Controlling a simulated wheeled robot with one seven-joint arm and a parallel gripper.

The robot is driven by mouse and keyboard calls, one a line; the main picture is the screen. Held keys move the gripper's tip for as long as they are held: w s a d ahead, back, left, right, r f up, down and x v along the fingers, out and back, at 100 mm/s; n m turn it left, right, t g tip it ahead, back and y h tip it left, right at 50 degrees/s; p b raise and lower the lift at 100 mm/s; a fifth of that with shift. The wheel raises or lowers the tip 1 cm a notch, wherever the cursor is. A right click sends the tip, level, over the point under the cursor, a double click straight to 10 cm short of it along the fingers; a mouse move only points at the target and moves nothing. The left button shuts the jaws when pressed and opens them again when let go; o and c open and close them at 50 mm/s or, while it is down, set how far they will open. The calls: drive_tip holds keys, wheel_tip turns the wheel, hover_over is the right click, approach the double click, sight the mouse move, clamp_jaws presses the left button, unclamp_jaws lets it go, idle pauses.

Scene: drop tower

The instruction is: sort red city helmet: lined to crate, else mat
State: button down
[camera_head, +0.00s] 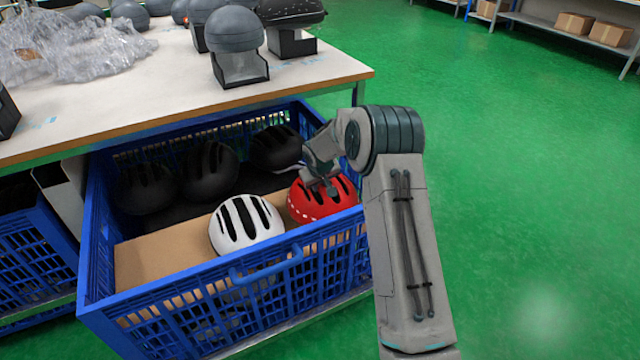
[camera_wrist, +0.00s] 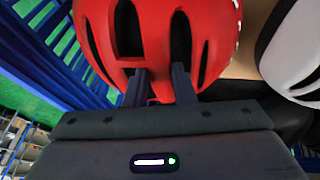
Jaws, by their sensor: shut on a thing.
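The red helmet (camera_head: 323,199) is in the right front part of the blue crate (camera_head: 174,292), beside a white helmet (camera_head: 246,224). My gripper (camera_head: 331,186) reaches down over the crate's right side and is shut on the red helmet. In the wrist view the fingers (camera_wrist: 159,88) meet the near part of the red helmet (camera_wrist: 160,35), by its vents. The inside of the red helmet is hidden, so I cannot tell whether it is lined. No mat can be made out.
Several black helmets (camera_head: 209,171) lie at the back of the crate, and brown cardboard (camera_head: 160,247) lies in it. The white table (camera_head: 150,90) behind holds grey headforms (camera_head: 235,45) and clear plastic wrap (camera_head: 70,45). Green floor is clear at right.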

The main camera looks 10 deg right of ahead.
drive_tip(key=c, duration=1.1)
unclamp_jaws()
drive_tip(key=shift+f, duration=0.1)
drive_tip(key=c, duration=0.4)
drive_tip(key=shift+o, duration=0.2)
drive_tip(key=shift+r+p, duration=2.55)
drive_tip(key=shift+r, duration=1.5)
